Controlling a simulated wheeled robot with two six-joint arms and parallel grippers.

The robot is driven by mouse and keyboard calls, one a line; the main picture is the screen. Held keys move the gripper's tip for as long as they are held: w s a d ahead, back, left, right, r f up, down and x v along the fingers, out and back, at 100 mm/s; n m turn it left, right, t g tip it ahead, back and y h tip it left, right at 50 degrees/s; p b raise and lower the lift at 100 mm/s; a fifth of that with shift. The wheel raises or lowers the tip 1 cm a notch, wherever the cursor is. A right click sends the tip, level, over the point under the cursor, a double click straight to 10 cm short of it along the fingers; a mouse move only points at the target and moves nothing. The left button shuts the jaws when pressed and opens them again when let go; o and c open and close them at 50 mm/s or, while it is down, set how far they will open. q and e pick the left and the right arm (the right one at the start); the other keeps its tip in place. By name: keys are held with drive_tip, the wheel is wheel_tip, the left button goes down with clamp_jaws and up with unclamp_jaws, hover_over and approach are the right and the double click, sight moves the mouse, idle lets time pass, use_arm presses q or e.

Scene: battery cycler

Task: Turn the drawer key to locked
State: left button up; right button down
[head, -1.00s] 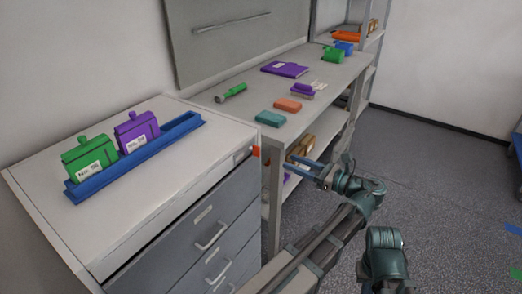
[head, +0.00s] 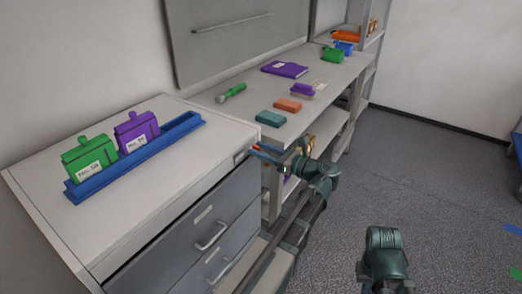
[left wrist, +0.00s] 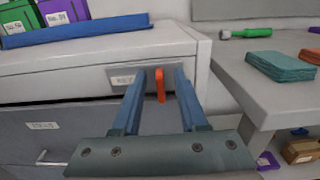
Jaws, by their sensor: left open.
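The drawer key (left wrist: 161,85) is a small orange-red tab standing upright at the top right corner of the drawer cabinet (head: 108,231). In the head view only a sliver of the key shows beside my fingers. My left gripper (head: 264,151) is open at the cabinet's top right corner. In the left wrist view its two blue fingers (left wrist: 168,78) stand on either side of the key, with a gap visible on both sides. I cannot tell how deep the key sits between them. The right gripper's fingers do not show; only a dark green part of my other arm is visible.
A blue rack (head: 76,193) with a green box (head: 90,157) and a purple box (head: 137,131) stands on the cabinet top.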

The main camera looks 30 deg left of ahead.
use_arm(q)
clamp_jaws()
drive_tip(key=shift+n, duration=0.3)
drive_tip(key=n, duration=0.4)
drive_tip(key=shift+s+f, duration=0.1)
drive_tip(key=shift+s, duration=0.2)
drive_tip(key=shift+s+f+n+b, duration=0.1)
drive_tip(key=shift+f+n+b, duration=0.1)
drive_tip(key=shift+n, duration=1.95)
drive_tip(key=shift+s+f+n+b, duration=0.15)
drive_tip(key=shift+n+b, duration=0.05)
drive_tip(key=shift+n, duration=2)
drive_tip(key=shift+s+f+n+b, duration=0.1)
drive_tip(key=shift+f+n+b, duration=0.1)
drive_tip(key=shift+n, duration=1.95)
